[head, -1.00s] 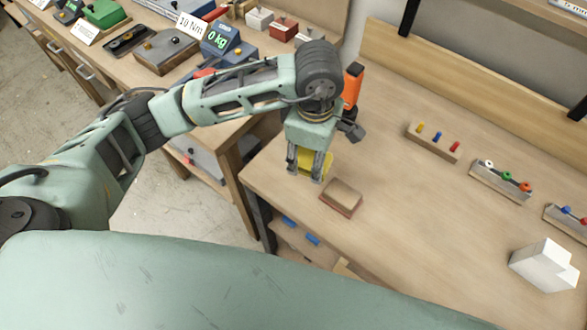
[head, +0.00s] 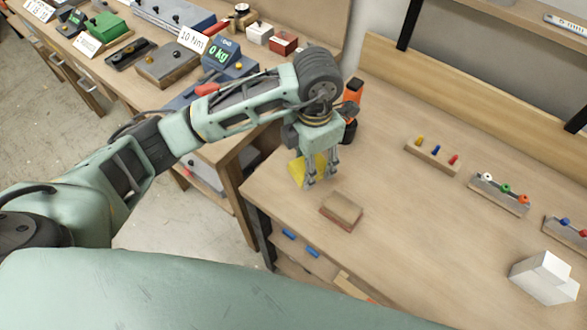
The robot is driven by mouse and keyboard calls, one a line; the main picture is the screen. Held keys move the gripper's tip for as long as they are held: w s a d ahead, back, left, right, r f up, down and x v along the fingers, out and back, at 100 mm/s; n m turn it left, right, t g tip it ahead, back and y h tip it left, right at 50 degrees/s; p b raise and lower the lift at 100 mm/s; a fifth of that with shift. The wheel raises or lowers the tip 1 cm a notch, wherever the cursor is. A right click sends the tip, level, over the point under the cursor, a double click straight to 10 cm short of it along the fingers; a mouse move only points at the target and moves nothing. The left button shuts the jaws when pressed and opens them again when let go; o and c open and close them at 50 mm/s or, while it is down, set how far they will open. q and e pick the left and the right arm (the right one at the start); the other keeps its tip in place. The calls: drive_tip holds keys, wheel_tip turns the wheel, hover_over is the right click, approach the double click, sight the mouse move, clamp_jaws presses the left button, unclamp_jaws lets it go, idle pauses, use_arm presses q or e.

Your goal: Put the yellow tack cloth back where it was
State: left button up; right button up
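One finger covers part of the cloth, and some yellow shows between the fingers. My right gripper is not in view.
A brown sanding-type block (head: 341,210) lies just in front of the gripper. An orange-and-black bottle (head: 352,96) stands behind it. Racks with coloured pegs (head: 433,156) and a white block (head: 544,277) are to the right. The bench middle is clear.

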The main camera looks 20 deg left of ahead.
sight(297, 163)
use_arm(q)
drive_tip(key=a, duration=0.1)
drive_tip(key=a+f, duration=0.1)
drive_tip(key=a, duration=0.1)
drive_tip(key=shift+s+f+p, duration=0.2)
drive_tip(key=shift+f+p, duration=0.1)
drive_tip(key=shift+p, duration=0.05)
drive_tip(key=shift+a+f, duration=0.35)
drive_tip(key=shift+f, duration=0.15)
wheel_tip(297, 163, down, 3)
drive_tip(key=shift+f+p, duration=0.15)
drive_tip(key=shift+p, duration=0.6)
drive_tip(key=shift+f, duration=0.2)
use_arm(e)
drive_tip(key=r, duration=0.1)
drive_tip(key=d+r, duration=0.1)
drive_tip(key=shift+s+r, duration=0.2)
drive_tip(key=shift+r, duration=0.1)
use_arm(q)
drive_tip(key=shift+f, duration=0.1)
drive_tip(key=o, duration=0.6)
drive_tip(key=shift+f, duration=0.1)
drive_tip(key=o, duration=0.4)
drive_tip(key=shift+o, duration=0.2)
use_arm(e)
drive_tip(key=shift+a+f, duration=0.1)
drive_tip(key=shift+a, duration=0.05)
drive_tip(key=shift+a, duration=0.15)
